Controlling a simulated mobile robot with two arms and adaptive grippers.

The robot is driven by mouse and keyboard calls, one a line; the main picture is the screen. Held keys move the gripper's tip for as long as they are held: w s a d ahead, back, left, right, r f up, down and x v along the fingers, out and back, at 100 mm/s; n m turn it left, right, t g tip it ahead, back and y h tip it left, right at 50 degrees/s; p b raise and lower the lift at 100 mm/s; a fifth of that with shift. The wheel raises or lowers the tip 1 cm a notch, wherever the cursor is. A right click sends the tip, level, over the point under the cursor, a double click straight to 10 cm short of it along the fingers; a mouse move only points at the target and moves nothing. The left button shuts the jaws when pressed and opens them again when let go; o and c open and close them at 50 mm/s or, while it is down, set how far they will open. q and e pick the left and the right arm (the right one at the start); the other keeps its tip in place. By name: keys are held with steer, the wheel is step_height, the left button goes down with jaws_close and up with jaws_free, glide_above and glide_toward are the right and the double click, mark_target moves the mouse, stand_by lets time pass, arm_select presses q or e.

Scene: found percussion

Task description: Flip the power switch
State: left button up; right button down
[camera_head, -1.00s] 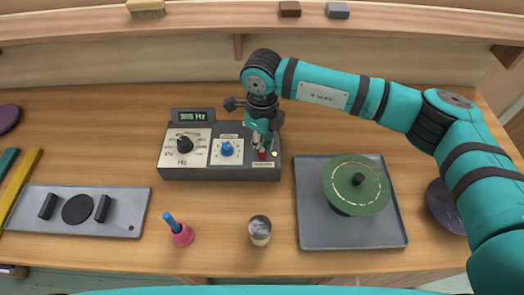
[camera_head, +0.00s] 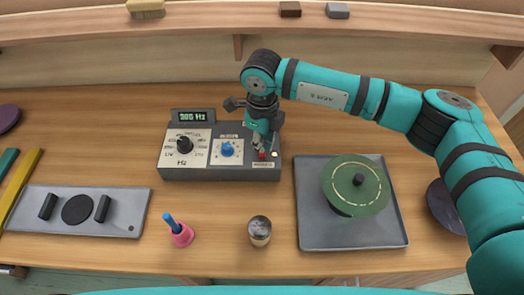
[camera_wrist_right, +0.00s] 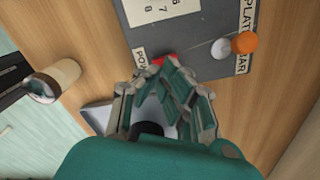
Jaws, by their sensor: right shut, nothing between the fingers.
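The dark grey control box (camera_head: 215,174) stands at the back middle of the table. A small red switch (camera_head: 262,156) sits on its front right part, and its red edge also shows in the wrist view (camera_wrist_right: 164,60) beside a label starting "PO". My right gripper (camera_head: 258,149) points down at the switch, its fingertips at or very near it; contact is unclear. In the wrist view its fingers (camera_wrist_right: 172,82) are together with nothing held, and they hide most of the switch. My left gripper is out of view.
A lit display (camera_head: 193,115), a black dial (camera_head: 184,146) and a blue knob (camera_head: 228,149) are on the box. A green disc (camera_head: 341,195) stands over a grey tray (camera_head: 318,239). A pink bell (camera_head: 182,236) and metal cup (camera_head: 260,226) stand in front.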

mark_target(262, 155)
steer(key=shift+f+b, duration=1.45)
steer(key=shift+f, duration=0.05)
stand_by(0.4)
steer(key=shift+s+r, duration=0.1)
steer(key=shift+r+p, duration=0.4)
steer(key=shift+r, duration=0.4)
steer(key=shift+r+p, duration=0.85)
steer(key=shift+r, duration=1.85)
steer(key=shift+f, duration=0.1)
